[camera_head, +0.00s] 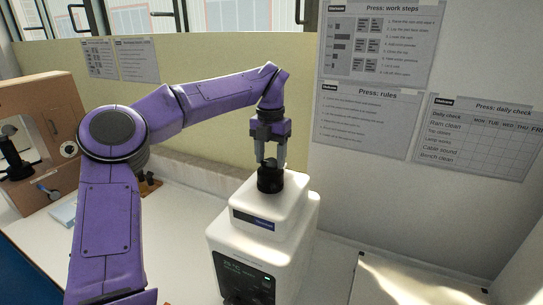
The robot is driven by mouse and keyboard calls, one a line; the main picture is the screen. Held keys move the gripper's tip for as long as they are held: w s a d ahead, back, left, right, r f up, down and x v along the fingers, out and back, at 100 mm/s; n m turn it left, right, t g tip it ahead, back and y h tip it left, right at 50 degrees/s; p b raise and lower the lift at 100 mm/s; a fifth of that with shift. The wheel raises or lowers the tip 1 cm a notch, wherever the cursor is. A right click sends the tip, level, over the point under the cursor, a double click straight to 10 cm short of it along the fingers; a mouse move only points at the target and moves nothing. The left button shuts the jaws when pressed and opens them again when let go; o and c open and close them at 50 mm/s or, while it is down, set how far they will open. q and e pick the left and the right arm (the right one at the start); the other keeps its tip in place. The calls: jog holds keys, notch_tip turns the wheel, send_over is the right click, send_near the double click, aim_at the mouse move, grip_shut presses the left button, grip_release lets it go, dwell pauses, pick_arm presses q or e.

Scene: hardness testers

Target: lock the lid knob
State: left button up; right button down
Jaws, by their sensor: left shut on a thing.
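The black lid knob (270,181) sits on top of the white lid (283,205) of a white machine (302,245) with a dark front panel. My left gripper (271,163) points straight down from above, and its fingers are shut on the knob. The fingertips hide part of the knob's upper edge. Whether the knob is turned to a locked position cannot be told. My right gripper is not in view.
A brown cabinet-like device (45,115) stands at the far left of the white bench (185,215). A light panel (400,280) lies at the lower right. Printed sheets hang on the wall close behind the machine.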

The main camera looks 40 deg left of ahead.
aim_at(271, 162)
pick_arm(q)
jog(key=shift+f, duration=0.15)
jog(key=o, duration=1)
jog(key=shift+o, duration=0.2)
notch_tip(271, 162, up, 11)
jog(key=shift+f, duration=0.2)
jog(key=shift+a, duration=0.1)
